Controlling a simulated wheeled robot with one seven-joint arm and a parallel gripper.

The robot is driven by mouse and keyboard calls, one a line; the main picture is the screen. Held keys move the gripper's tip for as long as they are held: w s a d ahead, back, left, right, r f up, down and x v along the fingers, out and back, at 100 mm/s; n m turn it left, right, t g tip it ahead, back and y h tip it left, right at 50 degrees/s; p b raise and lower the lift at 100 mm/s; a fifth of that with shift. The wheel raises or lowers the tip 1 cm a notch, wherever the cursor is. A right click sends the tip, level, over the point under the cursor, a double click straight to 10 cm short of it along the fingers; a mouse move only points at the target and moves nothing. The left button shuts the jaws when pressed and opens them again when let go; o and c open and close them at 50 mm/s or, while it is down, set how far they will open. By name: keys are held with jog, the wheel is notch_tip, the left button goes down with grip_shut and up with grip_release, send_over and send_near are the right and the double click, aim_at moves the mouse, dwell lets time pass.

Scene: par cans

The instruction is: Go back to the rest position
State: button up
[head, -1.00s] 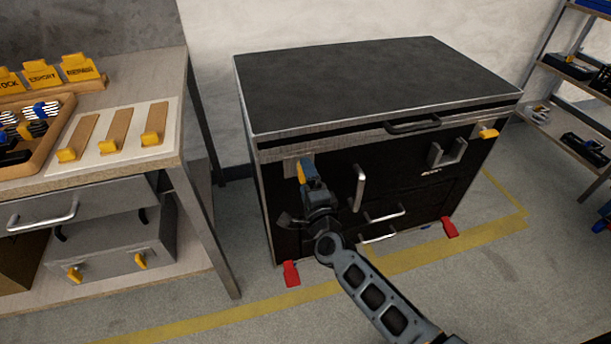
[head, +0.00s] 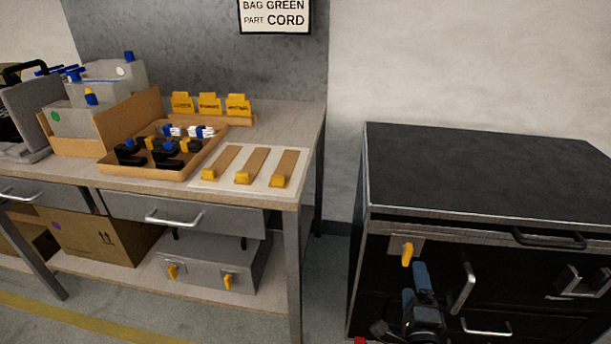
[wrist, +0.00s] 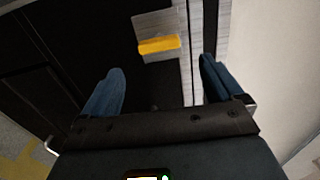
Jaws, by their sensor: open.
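My gripper (head: 416,278) is low at the right in the head view, in front of the left part of the black cabinet (head: 480,170). In the wrist view its two blue fingers (wrist: 162,85) are spread apart with nothing between them. A yellow latch (head: 407,254) on a grey plate is on the cabinet's front, just above and left of the fingers. The latch also shows in the wrist view (wrist: 159,45), beyond the fingertips and apart from them.
Left of the cabinet stands a workbench (head: 309,150) with a wooden tray (head: 192,175), a white board with three wooden pieces, bins and yellow tags. A grey case (head: 205,268) sits on its lower shelf. A vertical handle (head: 463,288) projects right of my gripper.

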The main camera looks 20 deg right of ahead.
jog(key=s+a+r+n+y+p, duration=0.1)
jog(key=s+a+r+n+y, duration=0.2)
jog(key=s+a+r+n, duration=0.3)
jog(key=s+a+r+n+y+p, duration=0.2)
jog(key=s+a+r+n, duration=0.4)
jog(key=s, duration=0.8)
jog(key=s+a+r+n+y+p, duration=0.2)
jog(key=s+a+r+n+y, duration=0.3)
jog(key=s+r+n, duration=0.5)
jog(key=a+n, duration=0.2)
jog(key=n, duration=0.1)
jog(key=shift+s+r, duration=0.25)
jog(key=shift+r, duration=0.1)
jog(key=shift+c, duration=0.2)
